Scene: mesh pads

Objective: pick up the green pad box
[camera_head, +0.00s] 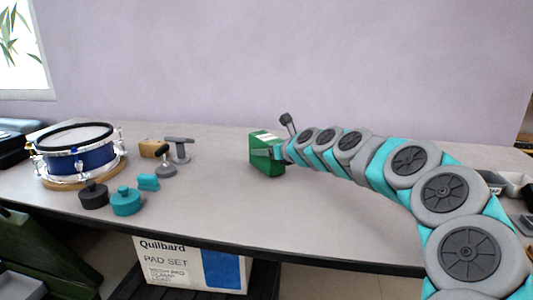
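The green pad box (266,168) stands on the grey table, near the middle of the picture, with a pale patch on its top. My gripper (270,152) is at the box's right side, at the end of my grey and teal arm coming in from the right. A grey finger seems to lie along the box's front face. The far finger is hidden, so I cannot tell whether the fingers are closed on the box. The box looks to be resting on the table.
A blue drum (78,155) stands at the left. Near it are a dark round pot (94,195), a teal round pot (126,202), a small teal piece (148,182) and a tan block (153,148). The table's front middle is clear.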

